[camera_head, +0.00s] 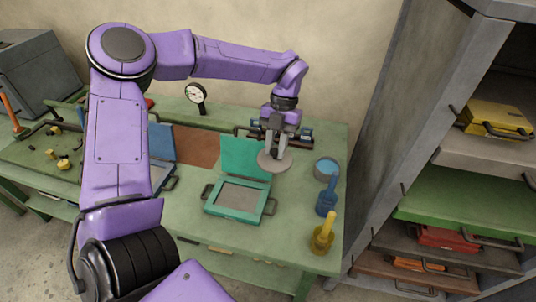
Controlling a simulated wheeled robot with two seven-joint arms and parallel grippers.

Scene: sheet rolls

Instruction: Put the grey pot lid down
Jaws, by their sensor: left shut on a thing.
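My left gripper (278,137) hangs over the right part of the green workbench and points down. It is shut on the grey pot lid (275,161), a flat round disc just below the fingers. The lid is in front of the raised teal lid of an open teal case (240,215) and covers part of its right edge. I cannot tell whether the disc touches anything beneath it. A blue pot (327,168) with a grey top stands to its right. My right gripper does not show.
A blue tool (326,200) and a yellow tool (322,238) stand along the bench's right edge. A dial gauge (196,93) stands at the back. A shelf with drawers (465,205) rises at the right. Bare bench top (290,205) shows right of the teal case.

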